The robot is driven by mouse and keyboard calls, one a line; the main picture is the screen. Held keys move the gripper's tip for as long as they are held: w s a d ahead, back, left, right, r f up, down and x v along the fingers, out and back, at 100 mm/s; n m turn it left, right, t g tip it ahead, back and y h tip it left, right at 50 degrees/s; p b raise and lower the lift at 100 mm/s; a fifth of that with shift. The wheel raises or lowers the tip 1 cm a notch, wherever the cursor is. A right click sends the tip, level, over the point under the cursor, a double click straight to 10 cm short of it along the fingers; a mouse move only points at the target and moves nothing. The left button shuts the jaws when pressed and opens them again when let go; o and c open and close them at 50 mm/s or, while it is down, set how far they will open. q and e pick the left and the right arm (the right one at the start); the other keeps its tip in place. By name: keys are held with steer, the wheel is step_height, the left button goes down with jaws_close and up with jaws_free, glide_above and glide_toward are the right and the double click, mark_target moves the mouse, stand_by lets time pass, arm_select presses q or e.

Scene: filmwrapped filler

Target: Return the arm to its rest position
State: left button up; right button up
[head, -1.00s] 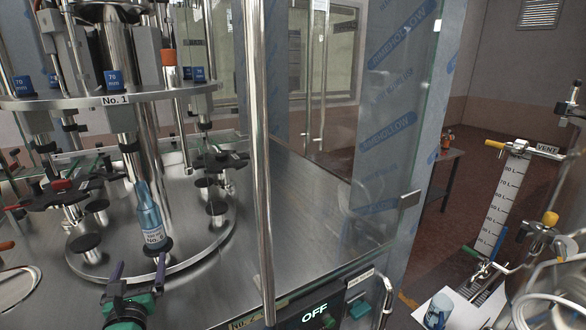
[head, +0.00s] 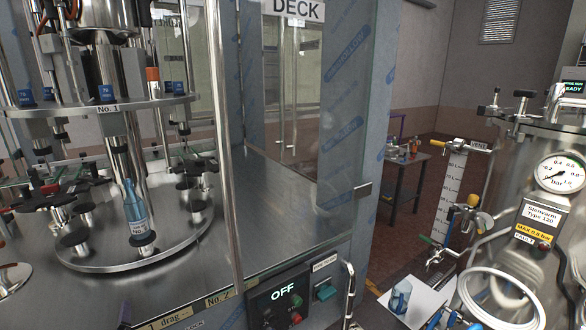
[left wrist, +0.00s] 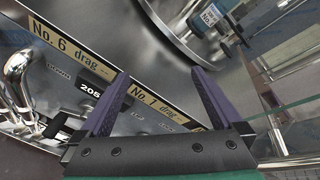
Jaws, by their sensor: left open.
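My left gripper (left wrist: 158,72) shows in the left wrist view, with its two purple fingers apart and nothing between them. It is above the front panel of the filling machine. In the head view it has almost left the picture; at most a dark tip shows at the bottom left edge. A blue bottle (head: 135,208) with a white label stands upright on the machine's round plate, clear of the gripper. A labelled bottle also shows at the top of the left wrist view (left wrist: 210,18). My right gripper is in neither view.
The steel carousel (head: 120,262) fills the left. A glass panel with blue-printed film (head: 345,130) and a steel upright (head: 228,150) stand mid-view. The control panel reads OFF (head: 283,291). A pressure vessel (head: 540,210) and blue cup (head: 400,296) are at right.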

arm_select(q)
steer(key=s+d+f+n+g+h, duration=0.85)
steer(key=s+d+f+n, duration=0.55)
steer(key=d+n, duration=0.4)
step_height(320, 180, down, 23)
steer(key=s+b, duration=0.2)
steer(key=s+a+f+g+b, duration=0.1)
steer(key=s+a+f, duration=0.1)
steer(key=s+f, duration=0.6)
steer(key=s+a+f+g+b, duration=0.1)
steer(key=s+f, duration=0.7)
steer(key=f, duration=0.1)
steer(key=shift+s+a+f+m, duration=0.2)
steer(key=shift+s+a+m, duration=0.15)
steer(key=shift+m, duration=0.05)
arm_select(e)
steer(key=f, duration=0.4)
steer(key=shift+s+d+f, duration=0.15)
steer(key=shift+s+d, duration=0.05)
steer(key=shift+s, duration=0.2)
